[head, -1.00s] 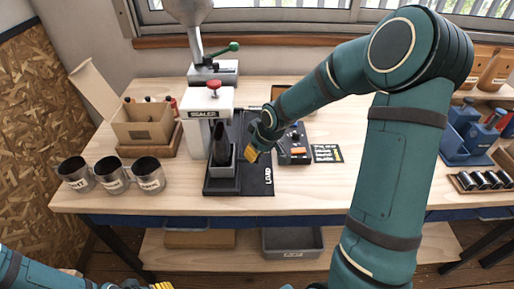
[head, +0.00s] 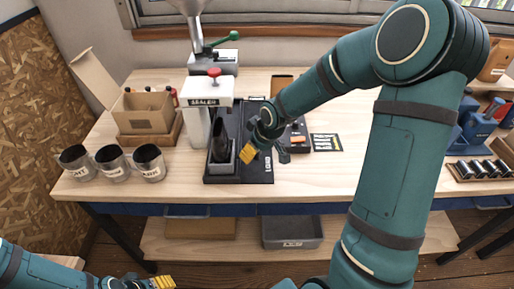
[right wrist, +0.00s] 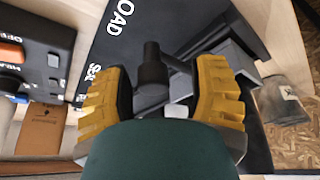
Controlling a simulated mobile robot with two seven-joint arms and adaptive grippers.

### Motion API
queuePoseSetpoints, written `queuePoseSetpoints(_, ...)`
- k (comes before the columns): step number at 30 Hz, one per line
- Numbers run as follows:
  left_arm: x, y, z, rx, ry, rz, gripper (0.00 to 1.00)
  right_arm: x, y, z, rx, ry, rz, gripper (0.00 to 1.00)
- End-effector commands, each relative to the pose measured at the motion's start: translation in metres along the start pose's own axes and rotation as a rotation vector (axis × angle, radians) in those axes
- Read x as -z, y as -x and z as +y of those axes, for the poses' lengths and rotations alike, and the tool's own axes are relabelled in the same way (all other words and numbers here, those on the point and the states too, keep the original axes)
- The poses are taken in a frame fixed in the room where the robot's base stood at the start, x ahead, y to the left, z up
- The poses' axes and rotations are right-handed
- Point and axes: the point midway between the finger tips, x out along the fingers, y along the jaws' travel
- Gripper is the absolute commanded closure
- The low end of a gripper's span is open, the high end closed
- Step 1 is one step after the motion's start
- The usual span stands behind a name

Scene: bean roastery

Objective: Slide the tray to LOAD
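The grey tray (head: 222,170) sits on the dark base plate (head: 257,178) in front of the sealer, beside the LOAD lettering (head: 268,167). A black pouch (head: 219,142) stands in it. My right gripper (head: 264,153) is just right of the tray, over the plate. In the right wrist view its yellow-padded fingers (right wrist: 160,95) are apart, with a black knob (right wrist: 152,66) between them and visible gaps on both sides. Part of the grey tray (right wrist: 232,62) shows beyond the fingers. My left gripper (head: 150,283) is low at the bottom edge, cut off, away from the bench.
The white sealer (head: 207,92) stands over the plate's back part. Several metal cups (head: 113,165) and a cardboard box (head: 143,112) are at left. A dark control box (head: 297,139) and black card (head: 326,142) lie right of the plate.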

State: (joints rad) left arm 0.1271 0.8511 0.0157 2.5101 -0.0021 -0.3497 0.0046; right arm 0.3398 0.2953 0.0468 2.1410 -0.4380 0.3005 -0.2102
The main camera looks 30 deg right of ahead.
Motion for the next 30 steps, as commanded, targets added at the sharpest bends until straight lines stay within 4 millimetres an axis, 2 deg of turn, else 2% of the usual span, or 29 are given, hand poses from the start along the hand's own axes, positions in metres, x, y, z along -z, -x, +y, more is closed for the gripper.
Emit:
queuePoseSetpoints(9,0.0,0.0,0.0,0.0,0.0,0.0,0.49,0.002,0.002,0.003,-0.005,-0.002,0.005,0.4)
queuePoseSetpoints(13,0.0,0.0,0.0,0.0,0.0,0.0,0.49,0.002,0.011,0.003,-0.007,-0.003,0.008,0.4)
queuePoseSetpoints(17,0.0,0.0,0.0,0.0,0.0,0.0,0.49,0.002,0.032,0.004,-0.008,-0.004,0.009,0.4)
queuePoseSetpoints(24,0.0,0.0,0.0,0.0,0.0,0.0,0.49,0.002,0.08,0.003,-0.009,-0.002,0.009,0.4)
queuePoseSetpoints(30,0.0,0.0,0.0,0.0,0.0,0.0,0.49,0.001,0.109,0.002,-0.006,-0.001,0.006,0.4)
